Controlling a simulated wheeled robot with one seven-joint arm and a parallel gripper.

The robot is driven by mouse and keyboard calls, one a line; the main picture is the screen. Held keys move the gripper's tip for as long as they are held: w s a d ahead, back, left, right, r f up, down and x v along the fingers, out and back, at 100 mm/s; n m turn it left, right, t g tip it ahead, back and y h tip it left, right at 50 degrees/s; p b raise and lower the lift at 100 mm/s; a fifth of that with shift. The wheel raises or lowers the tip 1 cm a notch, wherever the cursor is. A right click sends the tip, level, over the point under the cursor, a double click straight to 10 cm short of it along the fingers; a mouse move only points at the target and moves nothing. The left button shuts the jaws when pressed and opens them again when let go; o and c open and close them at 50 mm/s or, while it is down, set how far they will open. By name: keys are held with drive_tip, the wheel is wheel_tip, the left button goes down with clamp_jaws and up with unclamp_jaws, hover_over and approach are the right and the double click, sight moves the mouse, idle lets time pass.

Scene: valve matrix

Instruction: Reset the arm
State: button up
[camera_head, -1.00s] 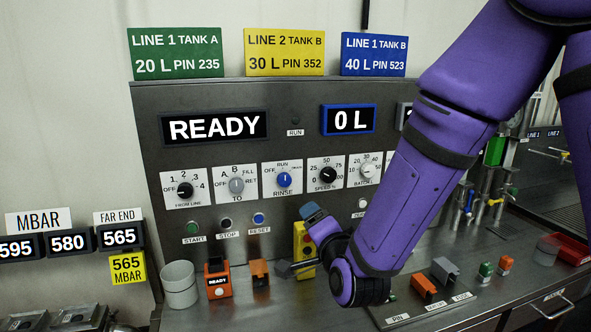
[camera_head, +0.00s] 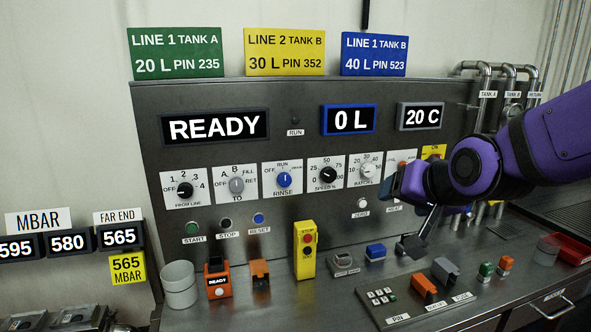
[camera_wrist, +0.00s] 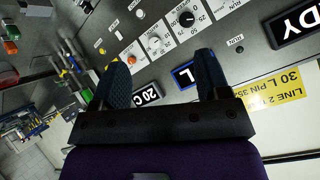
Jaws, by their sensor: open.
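My purple arm reaches in from the right in the head view. My gripper (camera_head: 402,182) is in front of the right part of the control panel (camera_head: 300,95), near the BATCH dial (camera_head: 365,170). In the wrist view the two dark textured fingers of my gripper (camera_wrist: 162,85) stand apart with nothing between them. The panel lies beyond the fingers there, seen turned. My gripper hides part of the panel to the right of the BATCH dial.
On the bench stand a white cup (camera_head: 180,284), an orange READY device (camera_head: 217,278), a yellow pendant (camera_head: 305,250), a blue block (camera_head: 375,252) and a keypad plate (camera_head: 420,300). Pipes (camera_head: 490,85) and a red tray (camera_head: 573,250) are at the right.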

drive_tip(key=s+d+r+n+g+h, duration=0.1)
drive_tip(key=s+d+g, duration=0.1)
drive_tip(key=s+d, duration=0.3)
drive_tip(key=s+d+r+n+g+h, duration=0.1)
drive_tip(key=s+d, duration=0.5)
drive_tip(key=s, duration=0.7)
drive_tip(key=shift+r+n+g+h, duration=0.35)
drive_tip(key=shift+r+g, duration=0.35)
drive_tip(key=shift+g, duration=0.3)
